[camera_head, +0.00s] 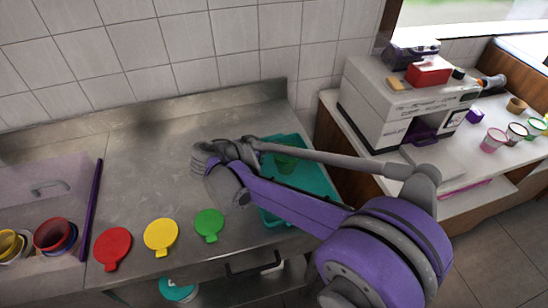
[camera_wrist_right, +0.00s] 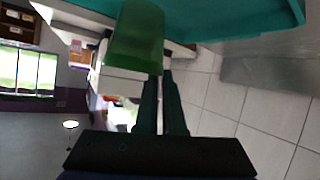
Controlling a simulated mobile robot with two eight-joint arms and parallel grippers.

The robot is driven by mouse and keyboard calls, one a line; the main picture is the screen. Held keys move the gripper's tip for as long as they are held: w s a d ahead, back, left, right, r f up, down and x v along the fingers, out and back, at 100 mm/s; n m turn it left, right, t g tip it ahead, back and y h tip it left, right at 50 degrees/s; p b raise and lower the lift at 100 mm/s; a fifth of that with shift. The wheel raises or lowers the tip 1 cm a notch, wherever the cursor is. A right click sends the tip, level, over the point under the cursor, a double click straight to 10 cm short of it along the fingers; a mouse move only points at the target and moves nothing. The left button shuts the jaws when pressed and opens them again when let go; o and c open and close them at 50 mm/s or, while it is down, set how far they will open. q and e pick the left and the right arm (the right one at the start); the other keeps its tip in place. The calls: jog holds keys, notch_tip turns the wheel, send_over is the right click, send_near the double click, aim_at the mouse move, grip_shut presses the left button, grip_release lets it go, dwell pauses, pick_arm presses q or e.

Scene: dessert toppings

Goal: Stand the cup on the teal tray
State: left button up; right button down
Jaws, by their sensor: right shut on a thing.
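The teal tray (camera_head: 318,182) lies at the right end of the steel counter, partly hidden behind my right arm. A translucent green cup (camera_head: 286,162) shows over the tray, partly covered by the arm. In the right wrist view, my right gripper (camera_wrist_right: 160,74) has its two dark fingers close together at the wide end of the green cup (camera_wrist_right: 137,38), shut on its wall. The teal tray (camera_wrist_right: 225,18) is just beyond the cup's narrow end. I cannot tell whether the cup touches the tray floor. My left gripper is not in view.
Red (camera_head: 113,248), yellow (camera_head: 161,236) and green (camera_head: 209,224) discs lie along the counter's front. Nested cups (camera_head: 52,235) and a purple bar (camera_head: 91,210) are at the left. A white machine (camera_head: 375,108) and several cups stand on the right-hand counter. The back counter is clear.

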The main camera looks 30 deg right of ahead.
jog(key=shift+w+f, duration=0.1)
jog(key=shift+f, duration=1.9)
jog(key=c, duration=1)
grip_release()
jog(key=shift+r, duration=0.1)
jog(key=v, duration=1.2)
